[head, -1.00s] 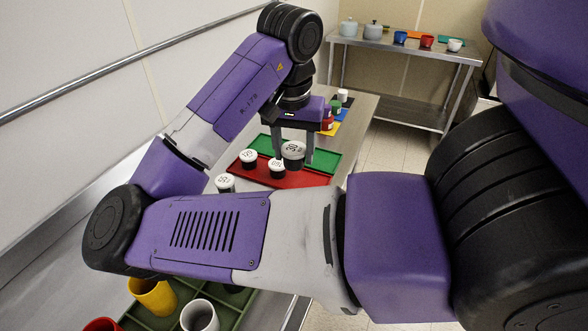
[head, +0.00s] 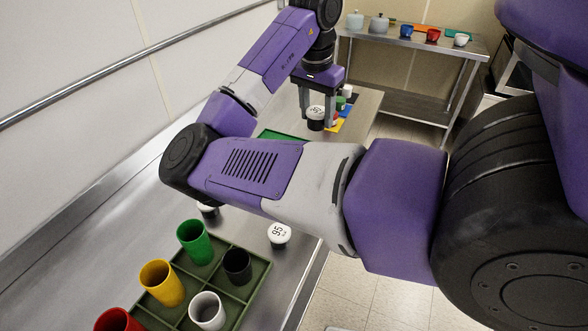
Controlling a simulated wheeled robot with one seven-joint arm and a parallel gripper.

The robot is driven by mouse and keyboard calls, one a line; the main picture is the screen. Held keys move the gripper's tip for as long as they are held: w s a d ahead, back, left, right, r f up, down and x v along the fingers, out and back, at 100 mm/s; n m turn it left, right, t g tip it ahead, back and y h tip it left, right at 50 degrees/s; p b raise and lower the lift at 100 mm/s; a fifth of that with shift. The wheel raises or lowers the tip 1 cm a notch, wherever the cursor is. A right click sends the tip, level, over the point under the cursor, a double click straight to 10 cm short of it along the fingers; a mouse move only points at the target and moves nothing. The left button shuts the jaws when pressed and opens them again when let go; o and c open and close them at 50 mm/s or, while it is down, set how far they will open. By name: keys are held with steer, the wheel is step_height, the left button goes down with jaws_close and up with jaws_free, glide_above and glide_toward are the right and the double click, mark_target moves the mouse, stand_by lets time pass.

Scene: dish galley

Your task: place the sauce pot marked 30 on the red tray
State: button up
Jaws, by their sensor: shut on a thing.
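My gripper (head: 317,114) points down and is shut on a dark sauce pot (head: 316,118) with a white lid. The lid's mark is too small for me to read surely. The pot is held over the far part of the steel counter, beyond the green tray (head: 272,134), of which only a strip shows. The red tray is hidden behind my arm. Another white-lidded pot (head: 280,235), whose mark looks like 95, stands on the near counter. A further pot (head: 207,210) is partly covered by my arm.
A green divided crate (head: 255,287) with several coloured cups stands at the near end. Small coloured mats (head: 345,112) with containers lie just right of my gripper. A back table (head: 400,45) holds pots and bowls. Bare counter (head: 110,240) lies at left.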

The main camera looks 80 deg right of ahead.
step_height(320, 180, down, 19)
steer(key=shift+p, duration=0.65)
steer(key=shift+f, duration=0.15)
steer(key=o, duration=1.4)
steer(key=shift+c, duration=0.2)
step_height(320, 180, up, 12)
steer(key=a, duration=0.1)
steer(key=shift+w+a+b, duration=0.25)
steer(key=shift+w+b, duration=0.05)
steer(key=shift+b, duration=0.1)
steer(key=shift+d, duration=0.1)
